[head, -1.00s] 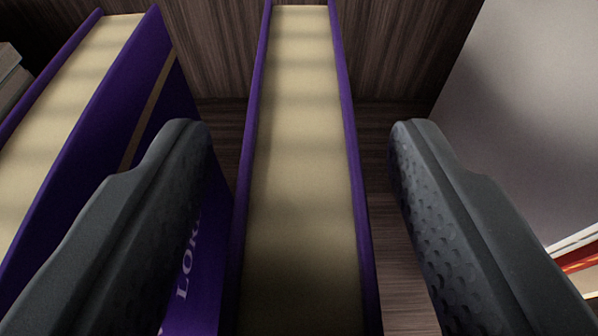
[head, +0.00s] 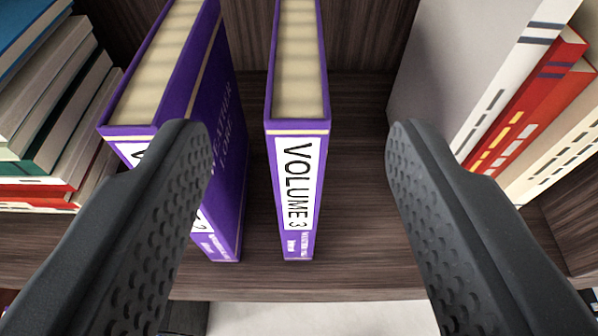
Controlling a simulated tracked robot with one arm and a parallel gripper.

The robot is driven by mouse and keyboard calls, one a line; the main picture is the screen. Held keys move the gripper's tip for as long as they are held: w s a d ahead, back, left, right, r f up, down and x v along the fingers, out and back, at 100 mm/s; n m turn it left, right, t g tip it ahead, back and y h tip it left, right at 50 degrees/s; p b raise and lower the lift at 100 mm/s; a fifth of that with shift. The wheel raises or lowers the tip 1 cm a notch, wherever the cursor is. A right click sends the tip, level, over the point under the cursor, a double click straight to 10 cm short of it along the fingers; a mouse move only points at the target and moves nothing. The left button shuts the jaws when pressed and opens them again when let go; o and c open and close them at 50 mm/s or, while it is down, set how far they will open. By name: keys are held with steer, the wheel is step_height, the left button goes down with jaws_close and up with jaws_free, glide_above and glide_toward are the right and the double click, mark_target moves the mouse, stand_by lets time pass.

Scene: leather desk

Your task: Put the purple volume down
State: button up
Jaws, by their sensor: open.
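A purple book marked "VOLUME 3" (head: 297,190) stands upright on the wooden shelf, spine toward me, cream page tops showing. My gripper (head: 298,140) is open and empty, its two dark fingers apart on either side of the book in the picture. Neither finger touches that book; it stands beyond them. A second purple book (head: 228,135) stands just left of it, leaning slightly, and the left finger covers part of its spine.
Books lie stacked (head: 55,110) at the left. White, red and cream books (head: 520,110) stand at the right, beside a grey panel or cover (head: 430,75). Bare shelf (head: 355,200) shows right of Volume 3. The shelf's front edge (head: 330,290) runs below.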

steer(key=s+f, duration=0.7)
steer(key=f, duration=0.6)
steer(key=shift+s+a+t, duration=0.15)
steer(key=shift+s+t, duration=0.25)
